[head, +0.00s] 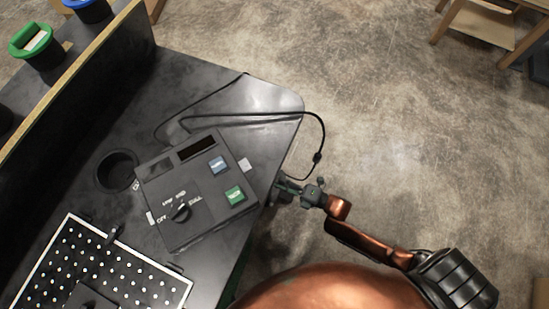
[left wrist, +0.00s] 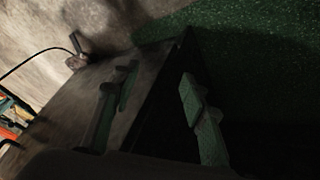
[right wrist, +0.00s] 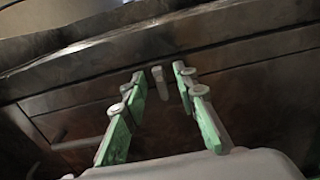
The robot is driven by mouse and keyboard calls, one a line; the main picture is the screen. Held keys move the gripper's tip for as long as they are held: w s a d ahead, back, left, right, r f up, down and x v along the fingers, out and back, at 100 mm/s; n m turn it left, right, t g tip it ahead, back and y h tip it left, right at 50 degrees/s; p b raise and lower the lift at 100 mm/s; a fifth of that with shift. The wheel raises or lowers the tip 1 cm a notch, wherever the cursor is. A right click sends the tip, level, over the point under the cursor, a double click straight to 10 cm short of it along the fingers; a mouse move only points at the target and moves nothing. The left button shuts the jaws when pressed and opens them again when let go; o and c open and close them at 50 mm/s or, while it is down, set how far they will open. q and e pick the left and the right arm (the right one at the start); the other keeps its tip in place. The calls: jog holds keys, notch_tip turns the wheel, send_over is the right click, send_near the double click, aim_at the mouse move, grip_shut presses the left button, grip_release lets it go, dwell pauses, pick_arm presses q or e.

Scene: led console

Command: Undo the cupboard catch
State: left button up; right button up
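The cupboard catch (right wrist: 160,83) looks like a small pale grey tab on the dark cupboard front (right wrist: 235,62), just under the top edge. In the right wrist view my right gripper (right wrist: 160,85) has its green fingers apart, one on each side of the catch; I cannot tell whether they touch it.
A black console (head: 195,190) with buttons and a knob stands on the dark desk (head: 215,100). A black cable (head: 318,145) loops over the desk's right edge. A perforated board (head: 60,265) lies at lower left. A bar handle (right wrist: 78,143) is on the cupboard front.

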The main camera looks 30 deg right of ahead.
grip_shut()
dwell(0.3)
pick_arm(q)
jog(key=shift+s+r, duration=0.15)
pick_arm(e)
jog(key=shift+r, duration=0.1)
pick_arm(q)
jog(key=s+a+r+g+y+p, duration=0.1)
jog(key=s+a+r+g+p, duration=0.3)
jog(key=s+a+r+p, duration=0.2)
notch_tip(320, 180, up, 4)
jog(key=shift+s+a+f+g+y, duration=0.2)
jog(key=shift+s+g+y, duration=0.2)
jog(key=shift+s, duration=0.75)
pick_arm(e)
jog(key=m, duration=1.7)
jog(key=shift+m, duration=0.4)
pick_arm(q)
jog(key=shift+r, duration=0.1)
